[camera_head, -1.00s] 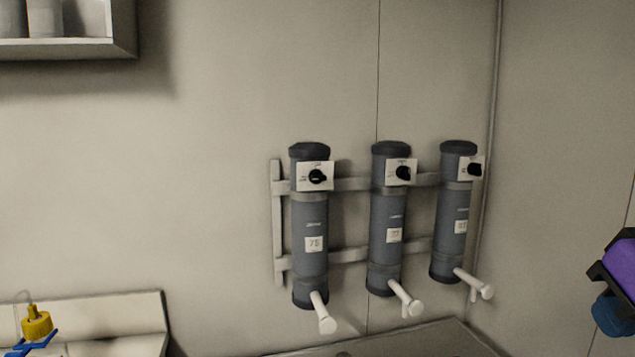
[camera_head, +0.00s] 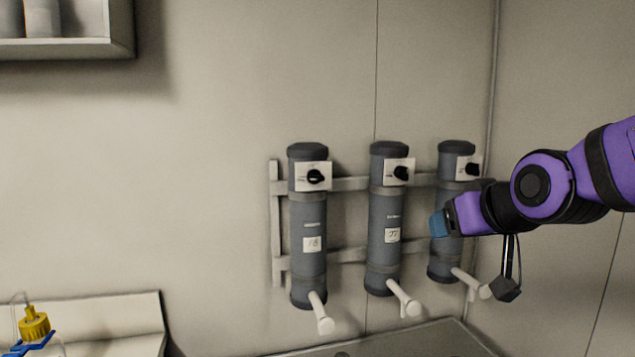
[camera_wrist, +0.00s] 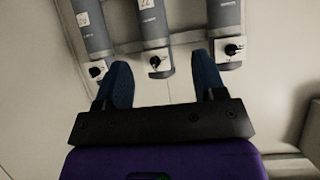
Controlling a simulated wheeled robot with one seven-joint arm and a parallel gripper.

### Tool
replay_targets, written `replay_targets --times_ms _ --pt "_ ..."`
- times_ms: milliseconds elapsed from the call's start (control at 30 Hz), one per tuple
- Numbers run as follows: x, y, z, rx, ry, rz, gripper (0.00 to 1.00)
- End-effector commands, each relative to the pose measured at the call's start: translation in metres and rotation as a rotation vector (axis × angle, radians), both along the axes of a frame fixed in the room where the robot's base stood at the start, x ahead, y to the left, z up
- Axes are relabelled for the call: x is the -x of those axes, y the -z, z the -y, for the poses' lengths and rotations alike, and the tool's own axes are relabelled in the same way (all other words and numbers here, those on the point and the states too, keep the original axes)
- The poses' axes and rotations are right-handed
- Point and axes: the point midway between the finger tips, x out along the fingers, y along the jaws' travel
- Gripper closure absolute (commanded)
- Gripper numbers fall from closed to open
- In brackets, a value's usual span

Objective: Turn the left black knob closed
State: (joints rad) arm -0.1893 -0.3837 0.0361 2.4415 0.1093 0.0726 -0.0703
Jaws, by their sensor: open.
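The left black knob (camera_head: 316,177) sits on a white plate near the top of the left grey cylinder (camera_head: 308,220) on the wall. The wrist view is upside down, so this knob (camera_wrist: 231,49) appears at the right there, beyond the fingertips. My gripper (camera_head: 439,224) is in front of the right cylinder in the head view, right of the left knob and lower. In the wrist view its two blue fingers (camera_wrist: 163,80) are spread apart with nothing between them. The knob's exact angle is hard to read.
The middle cylinder (camera_head: 383,225) and right cylinder (camera_head: 447,262) have similar black knobs. White spouts stick out below all three. A wall rail (camera_head: 350,184) holds them. A shelf (camera_head: 122,38) is at upper left; a yellow-capped item (camera_head: 35,322) is at lower left.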

Motion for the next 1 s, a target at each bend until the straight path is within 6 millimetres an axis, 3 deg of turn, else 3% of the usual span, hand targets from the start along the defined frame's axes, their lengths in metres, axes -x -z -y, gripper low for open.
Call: replay_targets --times_ms 33,200,433,700,1000 --pt "-0.018 0.001 -0.015 -0.011 -0.02 0.049 0.36" --pt "-0.067 -0.004 -0.06 -0.055 -0.059 0.251 0.36" --pt "-0.111 -0.002 -0.12 -0.12 -0.082 0.52 0.36" --pt "-0.127 0.012 -0.18 -0.185 -0.072 0.802 0.36" --pt "-0.126 0.019 -0.2 -0.21 -0.054 0.929 0.36"
